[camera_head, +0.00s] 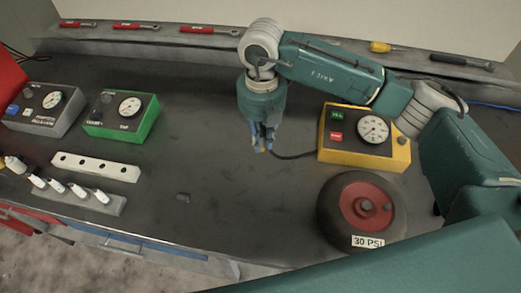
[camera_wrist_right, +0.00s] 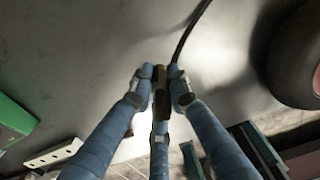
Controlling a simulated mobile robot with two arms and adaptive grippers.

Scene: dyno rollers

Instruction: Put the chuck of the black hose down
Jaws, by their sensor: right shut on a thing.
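My right gripper (camera_head: 262,142) is shut on the chuck of the black hose, in the middle of the head view over the dark bench. In the right wrist view its blue fingers close around the brown chuck (camera_wrist_right: 159,88). The black hose (camera_wrist_right: 188,35) runs up from the chuck in that view. In the head view the hose (camera_head: 292,157) runs right to the yellow gauge box (camera_head: 365,153). The chuck is mostly hidden by the fingers in the head view. I cannot tell its exact height over the bench. My left gripper is not in view.
A wheel (camera_head: 340,190) with a red hub and a "30 PSI" label lies right of the gripper. A green gauge box (camera_head: 105,125), a grey one (camera_head: 70,118) and a white holed bar (camera_head: 97,166) stand left.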

